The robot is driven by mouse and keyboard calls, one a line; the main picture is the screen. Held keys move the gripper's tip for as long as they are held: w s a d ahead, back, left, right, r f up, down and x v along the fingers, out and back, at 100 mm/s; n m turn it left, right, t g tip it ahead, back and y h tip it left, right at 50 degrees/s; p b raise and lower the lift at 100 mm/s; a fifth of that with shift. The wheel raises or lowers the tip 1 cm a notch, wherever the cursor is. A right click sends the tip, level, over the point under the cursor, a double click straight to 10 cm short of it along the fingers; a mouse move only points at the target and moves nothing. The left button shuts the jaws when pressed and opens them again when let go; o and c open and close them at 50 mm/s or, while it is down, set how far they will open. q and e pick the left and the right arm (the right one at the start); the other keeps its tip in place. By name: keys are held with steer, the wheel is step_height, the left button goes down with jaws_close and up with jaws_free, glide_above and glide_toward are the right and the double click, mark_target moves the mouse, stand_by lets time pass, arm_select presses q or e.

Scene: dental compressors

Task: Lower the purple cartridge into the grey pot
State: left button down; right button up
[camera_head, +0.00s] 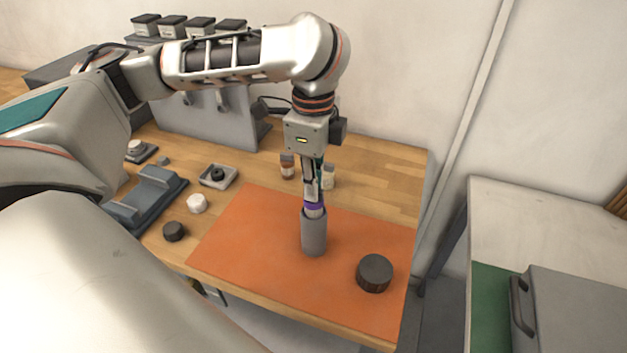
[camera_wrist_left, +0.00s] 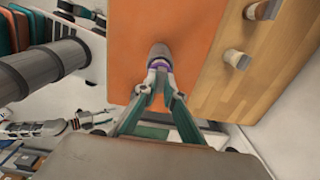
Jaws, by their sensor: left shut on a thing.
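The grey pot (camera_head: 314,238) is a plain upright cylinder on the orange mat; it also shows in the left wrist view (camera_wrist_left: 159,50). My left gripper (camera_head: 313,188) points down above it, shut on the purple cartridge (camera_head: 314,206). The cartridge is roughly upright at the pot's mouth, with its purple band near the rim. Its lower end is hidden, apparently inside the pot. In the left wrist view the fingers close on the cartridge (camera_wrist_left: 158,64). What looks like my right arm shows small at that view's lower left; its fingers are too small to read.
The orange mat (camera_head: 245,235) has free room left of the pot. A dark ribbed cap (camera_head: 375,273) lies right of it. Two small bottles (camera_head: 328,177) stand behind. A white knob (camera_head: 197,203), a dark knob (camera_head: 173,231) and a square tray (camera_head: 218,177) are at left.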

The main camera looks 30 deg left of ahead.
arm_select(q)
steer(key=shift+f, duration=1.25)
steer(key=shift+f, duration=0.35)
steer(key=c, duration=2)
jaws_free()
steer(key=shift+c, duration=0.2)
steer(key=shift+r, duration=0.1)
step_height(320, 180, up, 12)
steer(key=shift+f, duration=0.1)
steer(key=shift+s+f, duration=0.1)
